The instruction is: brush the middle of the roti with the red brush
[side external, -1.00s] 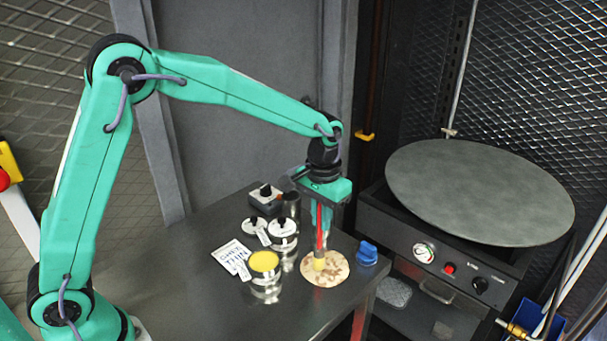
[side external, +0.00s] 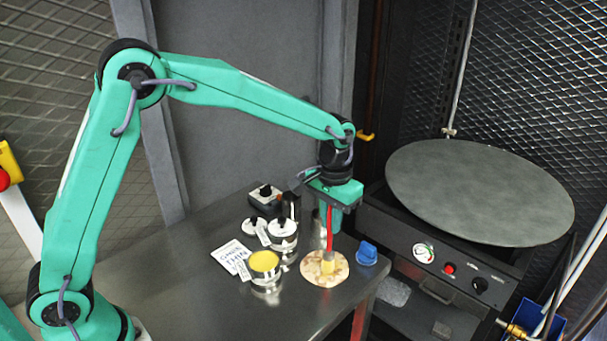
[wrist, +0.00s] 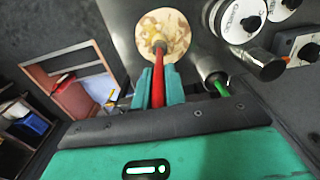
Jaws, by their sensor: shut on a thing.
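My gripper (side external: 331,205) is shut on the red brush (side external: 329,236) above the roti, with the brush pointing down. Its yellow bristles (side external: 327,266) are over the middle of the roti (side external: 311,272) and seem to touch it. The roti is round, pale and brown-spotted, flat on the steel table. In the wrist view, the red brush (wrist: 158,78) runs from between my teal fingers (wrist: 159,88) to the roti (wrist: 178,33).
A tin of yellow liquid (side external: 264,262) stands left of the roti. A blue object (side external: 367,253) sits close on its right. White-lidded tins (side external: 283,228) and cards (side external: 231,256) lie behind and left. A green-handled brush (wrist: 220,88) shows in the wrist view.

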